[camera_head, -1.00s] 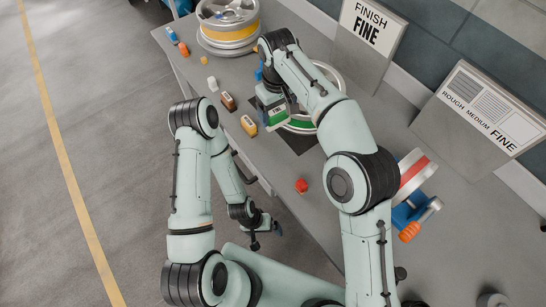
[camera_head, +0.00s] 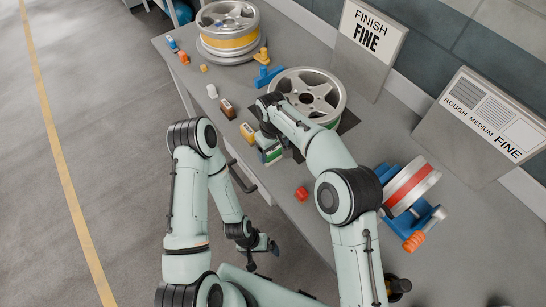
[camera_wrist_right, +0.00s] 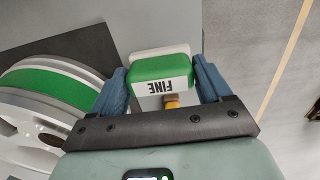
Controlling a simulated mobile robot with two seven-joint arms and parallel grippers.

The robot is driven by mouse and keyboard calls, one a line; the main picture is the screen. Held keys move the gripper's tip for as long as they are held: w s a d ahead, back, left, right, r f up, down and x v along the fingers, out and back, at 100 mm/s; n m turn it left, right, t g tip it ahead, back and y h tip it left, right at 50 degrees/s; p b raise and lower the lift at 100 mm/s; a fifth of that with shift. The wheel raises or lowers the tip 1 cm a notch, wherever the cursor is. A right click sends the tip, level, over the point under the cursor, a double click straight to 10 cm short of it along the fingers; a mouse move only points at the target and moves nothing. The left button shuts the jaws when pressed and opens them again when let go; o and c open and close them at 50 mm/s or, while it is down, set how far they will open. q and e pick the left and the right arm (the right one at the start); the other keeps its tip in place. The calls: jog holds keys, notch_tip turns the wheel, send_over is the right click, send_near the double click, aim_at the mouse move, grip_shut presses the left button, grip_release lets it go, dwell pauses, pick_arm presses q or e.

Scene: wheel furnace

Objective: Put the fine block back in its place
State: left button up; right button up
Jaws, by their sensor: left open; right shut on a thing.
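The fine block (camera_wrist_right: 160,68) is green with a pale layer and a white label reading FINE. My right gripper (camera_wrist_right: 162,80) is shut on it, one blue finger on each side. In the head view the block (camera_head: 272,155) is near the bench's front edge, beside the yellow-orange block (camera_head: 248,132) that ends a row with the brown block (camera_head: 227,107) and the white block (camera_head: 212,91). I cannot tell whether it touches the bench. The bench spot under it is hidden. My left gripper (camera_head: 266,248) is open and empty, off the bench's front.
The green-banded wheel (camera_head: 322,92) lies on a dark mat (camera_head: 349,121) behind the block. A red knob-like piece (camera_head: 301,194) sits near the front edge. A red-banded roll in a blue stand (camera_head: 428,217) is at right. The yellow-banded wheel (camera_head: 228,41) is at the far left.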

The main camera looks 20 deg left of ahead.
aim_at(273, 158)
notch_tip(273, 158, down, 4)
jog(key=shift+s+f, duration=0.15)
jog(key=shift+f, duration=0.1)
pick_arm(q)
jog(key=shift+s+f, duration=0.2)
jog(key=shift+s, duration=0.05)
pick_arm(e)
jog(key=shift+f, duration=0.2)
jog(key=o, duration=0.9)
jog(key=shift+r, duration=0.1)
notch_tip(273, 158, up, 12)
jog(key=shift+f+p, duration=0.1)
jog(key=shift+p, duration=0.45)
pick_arm(q)
jog(key=shift+w+r, duration=0.9)
jog(key=shift+w, duration=0.05)
pick_arm(e)
jog(key=shift+r, duration=0.2)
